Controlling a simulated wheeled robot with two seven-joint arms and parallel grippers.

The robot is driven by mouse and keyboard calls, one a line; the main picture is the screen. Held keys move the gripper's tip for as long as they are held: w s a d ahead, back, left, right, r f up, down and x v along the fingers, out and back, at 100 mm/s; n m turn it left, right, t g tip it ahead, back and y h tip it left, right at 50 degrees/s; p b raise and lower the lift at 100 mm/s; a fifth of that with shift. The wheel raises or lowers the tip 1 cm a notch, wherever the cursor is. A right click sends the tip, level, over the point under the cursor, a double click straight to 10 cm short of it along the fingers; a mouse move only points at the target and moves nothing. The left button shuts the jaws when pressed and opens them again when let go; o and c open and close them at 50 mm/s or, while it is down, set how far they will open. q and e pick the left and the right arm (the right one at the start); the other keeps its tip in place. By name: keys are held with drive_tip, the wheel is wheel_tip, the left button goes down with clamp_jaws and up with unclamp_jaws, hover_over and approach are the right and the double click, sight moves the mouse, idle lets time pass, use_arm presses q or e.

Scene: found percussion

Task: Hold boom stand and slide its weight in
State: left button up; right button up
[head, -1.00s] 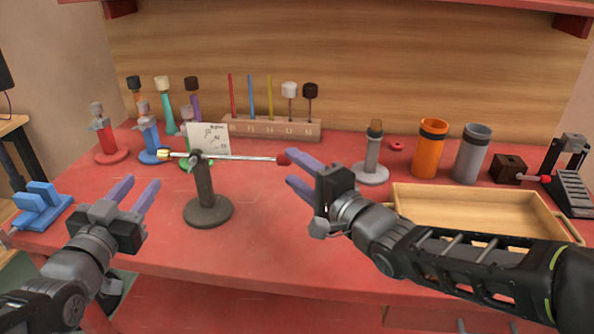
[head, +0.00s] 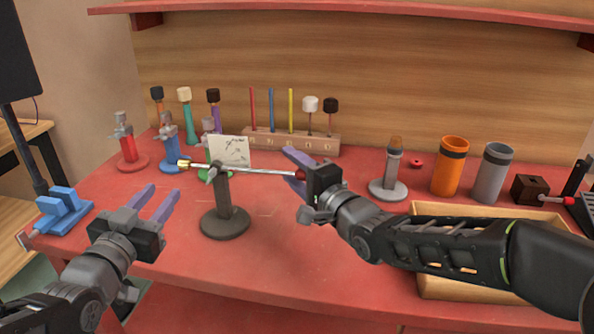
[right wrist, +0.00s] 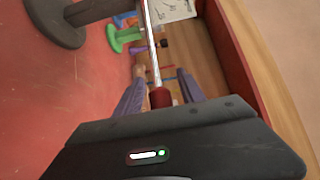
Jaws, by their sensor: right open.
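The boom stand (head: 224,197) stands upright on the red bench, with a dark round base, a post and a thin metal boom (head: 255,171). The boom has a brass-coloured tip at its left end and a dark red weight (head: 300,174) at its right end. My right gripper (head: 291,169) is open around the weight. In the right wrist view the weight (right wrist: 160,97) lies between the two purple fingers, close to the palm, with a gap on each side. My left gripper (head: 156,202) is open and empty, left of the stand's base and apart from it.
Small coloured stands (head: 128,150) and a white card (head: 229,150) are behind the boom. A wooden mallet rack (head: 290,142) stands at the back. A wooden tray (head: 430,287) lies under my right forearm. Bench between left gripper and stand is clear.

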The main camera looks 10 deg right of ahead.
sight(185, 165)
clamp_jaws()
idle(0.4)
idle(1.0)
idle(0.8)
use_arm(q)
drive_tip(key=shift+o, duration=1)
drive_tip(key=w+m, duration=0.1)
drive_tip(key=m, duration=0.4)
drive_tip(key=w+m, duration=0.1)
drive_tip(key=m, duration=0.5)
drive_tip(key=d+m, duration=0.1)
drive_tip(key=m, duration=0.4)
drive_tip(key=shift+w+m, duration=0.3)
drive_tip(key=shift+w, duration=0.1)
